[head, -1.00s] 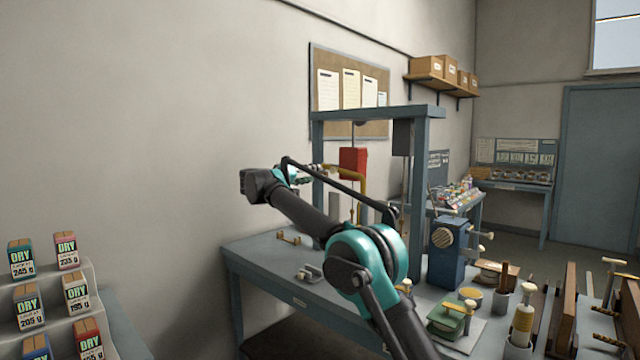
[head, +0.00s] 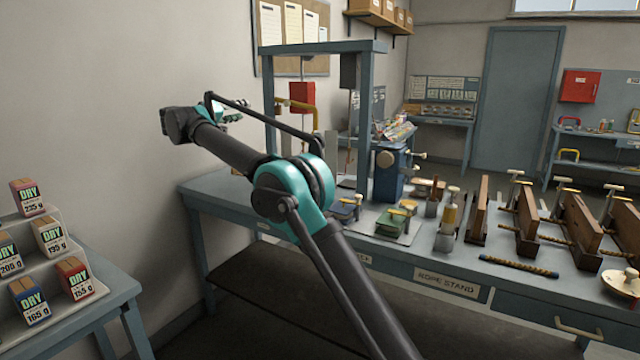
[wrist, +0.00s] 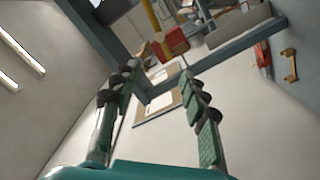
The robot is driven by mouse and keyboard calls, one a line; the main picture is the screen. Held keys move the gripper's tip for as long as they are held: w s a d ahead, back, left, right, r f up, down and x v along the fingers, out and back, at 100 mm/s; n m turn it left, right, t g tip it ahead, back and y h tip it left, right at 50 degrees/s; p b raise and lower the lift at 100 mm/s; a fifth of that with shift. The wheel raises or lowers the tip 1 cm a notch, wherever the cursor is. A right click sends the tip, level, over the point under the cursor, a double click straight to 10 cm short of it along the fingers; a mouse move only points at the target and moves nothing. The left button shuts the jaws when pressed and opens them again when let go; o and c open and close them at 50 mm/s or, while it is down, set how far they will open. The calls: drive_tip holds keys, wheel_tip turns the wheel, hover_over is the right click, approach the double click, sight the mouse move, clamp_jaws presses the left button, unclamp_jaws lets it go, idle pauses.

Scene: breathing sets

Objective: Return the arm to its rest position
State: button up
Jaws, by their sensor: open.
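My gripper (head: 226,112) is at the end of my raised black and teal arm, above the left end of the workbench (head: 215,188) and left of the blue-grey frame. My arm reaches up from the bottom of the head view and hides part of the bench. The wrist view looks past the fingers at the pale wall, a notice board and a red box, all tilted.
The blue-grey frame (head: 322,48) with a red box (head: 302,97) stands close right of my gripper. The bench holds a blue machine (head: 390,175), a green block (head: 391,222) and wooden clamp stands (head: 526,222). Boxes marked DRY (head: 50,236) stand on a stepped rack at left. The wall at left is bare.

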drive_tip(key=w+d+r+n+t+y, duration=0.2)
drive_tip(key=w+d+r+t+y, duration=0.3)
drive_tip(key=d+y, duration=0.2)
drive_tip(key=s+d+f+n+g+y, duration=0.1)
drive_tip(key=s+d+f+n+y, duration=0.2)
drive_tip(key=s+d+f+y, duration=0.25)
drive_tip(key=s+d+f+g+y, duration=0.1)
drive_tip(key=s+d+f+g, duration=0.2)
drive_tip(key=s+d+f, duration=0.5)
drive_tip(key=s+d+f+m+g, duration=0.1)
drive_tip(key=s+d+f+g, duration=0.3)
drive_tip(key=f, duration=0.6)
drive_tip(key=s+d+f+g+y, duration=0.1)
drive_tip(key=s+d+f+g, duration=0.1)
drive_tip(key=s+d+f, duration=0.55)
drive_tip(key=s+d+f+m+g+h, duration=0.1)
drive_tip(key=s+d+f+m+g, duration=0.1)
drive_tip(key=s+d+f, duration=0.2)
drive_tip(key=s+d+f+m+g+h, duration=0.2)
drive_tip(key=s+d+f, duration=0.3)
drive_tip(key=s+f, duration=0.6)
drive_tip(key=s+d+f+m+g+h, duration=0.2)
drive_tip(key=s+d+f, duration=0.3)
drive_tip(key=s, duration=0.8)
wheel_tip(320, 180, down, 3)
drive_tip(key=shift+s+d+r+m, duration=0.1)
drive_tip(key=shift+s+d+m, duration=0.05)
drive_tip(key=shift+s+m, duration=0.25)
